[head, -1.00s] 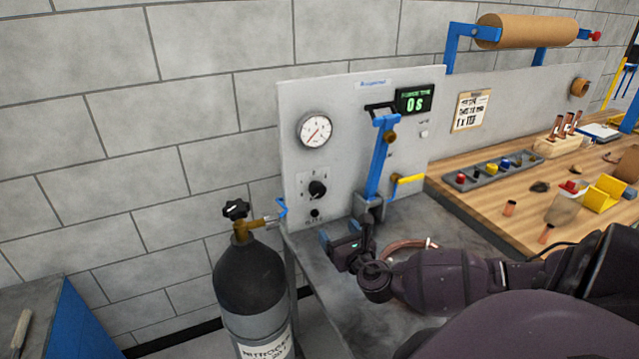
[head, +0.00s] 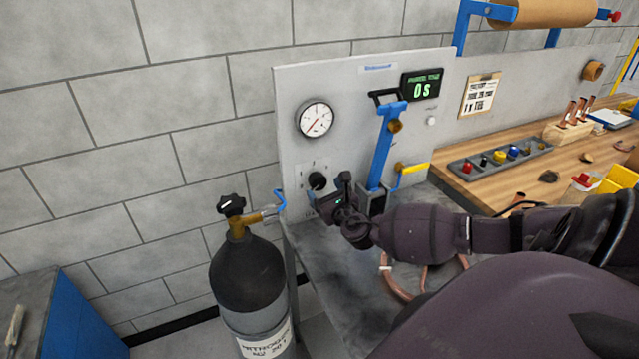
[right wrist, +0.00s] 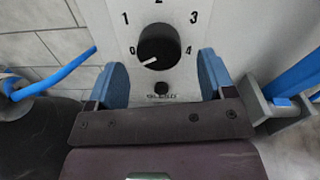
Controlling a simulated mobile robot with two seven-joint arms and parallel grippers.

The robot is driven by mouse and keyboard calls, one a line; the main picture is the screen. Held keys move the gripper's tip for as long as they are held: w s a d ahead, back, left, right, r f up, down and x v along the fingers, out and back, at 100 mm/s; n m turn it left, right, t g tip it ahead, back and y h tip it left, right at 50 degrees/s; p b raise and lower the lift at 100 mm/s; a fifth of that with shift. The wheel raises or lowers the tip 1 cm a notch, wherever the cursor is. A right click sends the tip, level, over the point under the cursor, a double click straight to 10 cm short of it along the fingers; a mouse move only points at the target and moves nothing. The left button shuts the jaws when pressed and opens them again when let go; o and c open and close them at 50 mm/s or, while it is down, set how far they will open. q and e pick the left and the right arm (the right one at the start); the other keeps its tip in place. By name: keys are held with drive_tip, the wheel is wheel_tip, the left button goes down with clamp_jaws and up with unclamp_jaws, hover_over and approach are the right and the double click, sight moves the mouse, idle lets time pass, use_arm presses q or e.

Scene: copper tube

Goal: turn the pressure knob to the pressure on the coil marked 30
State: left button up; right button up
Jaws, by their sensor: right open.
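The black pressure knob (head: 317,180) sits on the grey panel (head: 350,85). In the right wrist view the knob (right wrist: 158,46) has a white pointer toward the 0, with 1, 2, 3 and 4 around it. My right gripper (head: 325,205) is just below and right of the knob. In the wrist view its two blue fingers (right wrist: 160,80) are spread apart, the knob above and between their tips, apparently untouched. The gauge (head: 315,119) is above the knob, its red needle pointing lower left. The copper coil (head: 405,290) lies on the bench, partly hidden by my arm; its marking cannot be read.
A blue lever (head: 382,150) stands right of the knob, with a yellow-handled valve (head: 412,169) beside it. A dark gas cylinder (head: 247,280) stands at the left, with a blue hose to the panel. The timer (head: 423,85) reads 0 s.

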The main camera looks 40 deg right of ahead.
sight(320, 185)
drive_tip(key=shift+x, duration=1.75)
drive_tip(key=c, duration=0.9)
